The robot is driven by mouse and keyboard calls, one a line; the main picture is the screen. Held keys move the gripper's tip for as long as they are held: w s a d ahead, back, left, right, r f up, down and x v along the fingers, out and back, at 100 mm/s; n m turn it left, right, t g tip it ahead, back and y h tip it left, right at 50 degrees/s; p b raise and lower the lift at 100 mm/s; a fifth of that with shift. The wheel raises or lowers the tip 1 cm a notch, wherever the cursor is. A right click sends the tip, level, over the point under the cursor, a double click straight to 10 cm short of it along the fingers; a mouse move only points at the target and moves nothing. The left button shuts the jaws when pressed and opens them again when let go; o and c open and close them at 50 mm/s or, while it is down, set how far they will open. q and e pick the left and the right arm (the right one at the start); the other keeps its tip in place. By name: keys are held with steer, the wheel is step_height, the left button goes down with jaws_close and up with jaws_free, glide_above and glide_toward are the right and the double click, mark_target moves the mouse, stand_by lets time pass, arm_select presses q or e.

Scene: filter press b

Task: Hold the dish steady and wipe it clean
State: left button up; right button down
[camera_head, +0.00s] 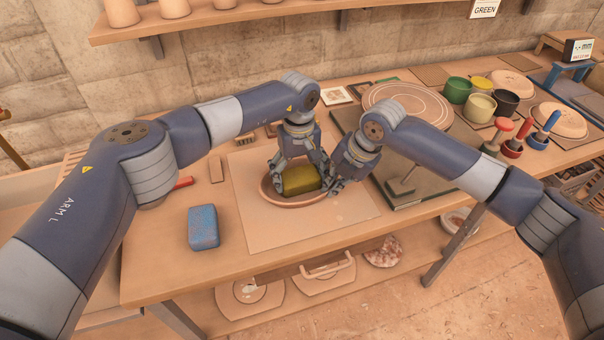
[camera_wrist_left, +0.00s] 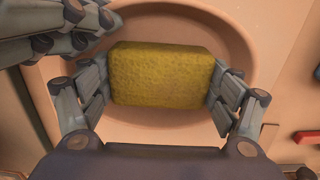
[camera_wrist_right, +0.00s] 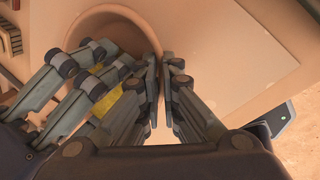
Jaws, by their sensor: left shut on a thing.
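A shallow round terracotta dish (camera_head: 267,192) sits on a pale board (camera_head: 250,233) on the workbench. My left gripper (camera_head: 300,168) is shut on a yellow-olive sponge (camera_head: 299,181), which is inside the dish. In the left wrist view the sponge (camera_wrist_left: 162,76) is between the two fingers, over the dish floor (camera_wrist_left: 200,25). My right gripper (camera_head: 336,187) is at the dish's right rim. In the right wrist view its fingers (camera_wrist_right: 167,62) are close together with the rim (camera_wrist_right: 150,38) between them. The left fingers hide part of the dish there.
A blue sponge-like block (camera_head: 203,228) lies left of the board. A dark green board (camera_head: 420,186) with a trowel-like tool is on the right. Coloured pots (camera_head: 457,90) and red- and blue-handled tools (camera_head: 546,125) stand farther right. A shelf (camera_head: 250,12) runs above the bench.

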arm_select(q)
steer(key=shift+r, duration=3.8)
arm_select(e)
steer(key=c, duration=1.7)
jaws_free()
steer(key=shift+r, duration=0.1)
steer(key=v, duration=1.2)
